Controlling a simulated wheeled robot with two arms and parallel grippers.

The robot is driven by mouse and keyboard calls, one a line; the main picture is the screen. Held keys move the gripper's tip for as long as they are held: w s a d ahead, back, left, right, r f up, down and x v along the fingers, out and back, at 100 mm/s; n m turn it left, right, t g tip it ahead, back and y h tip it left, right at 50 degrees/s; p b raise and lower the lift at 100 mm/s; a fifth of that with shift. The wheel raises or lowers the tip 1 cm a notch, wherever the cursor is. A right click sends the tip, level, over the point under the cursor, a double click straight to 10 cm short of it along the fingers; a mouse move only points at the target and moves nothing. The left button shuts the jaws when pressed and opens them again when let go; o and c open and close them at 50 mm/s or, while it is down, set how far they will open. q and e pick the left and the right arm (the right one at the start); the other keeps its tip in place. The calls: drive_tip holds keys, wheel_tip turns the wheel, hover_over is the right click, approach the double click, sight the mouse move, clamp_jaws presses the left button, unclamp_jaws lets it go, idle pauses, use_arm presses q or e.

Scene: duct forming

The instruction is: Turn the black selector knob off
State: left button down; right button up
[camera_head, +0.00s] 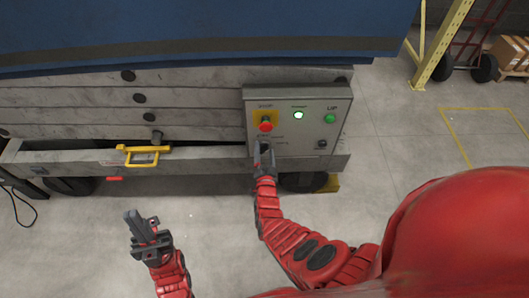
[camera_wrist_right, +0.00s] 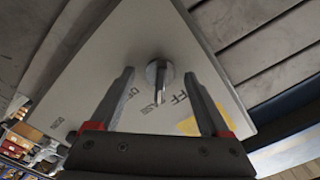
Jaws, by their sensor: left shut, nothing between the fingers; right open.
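The grey control box (camera_head: 288,160) hangs on the side of the lift. In the right wrist view, a selector knob (camera_wrist_right: 158,75) stands out from its plate, with lettering that seems to include "OFF" beside it. The knob looks dark grey with a bright edge. My right gripper (camera_head: 264,150) is at the panel's lower left, below the red button; its open fingers (camera_wrist_right: 159,74) lie on either side of the knob. I cannot tell whether they touch it. In the head view the gripper hides the knob. My left gripper (camera_head: 134,218) is shut and empty, low at the left.
On the box are a red stop button (camera_head: 265,126), a lit indicator (camera_head: 298,115), a green UP button (camera_head: 330,118) and a small dark control (camera_head: 322,144). A yellow handle (camera_head: 143,156) is on the lift's side.

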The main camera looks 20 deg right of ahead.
clamp_jaws()
drive_tip(key=shift+n, duration=0.3)
drive_tip(key=n, duration=0.2)
drive_tip(key=shift+n, duration=0.7)
drive_tip(key=n, duration=0.3)
drive_tip(key=shift+n+b, duration=0.3)
drive_tip(key=shift+n, duration=0.6)
drive_tip(key=shift+r, duration=0.1)
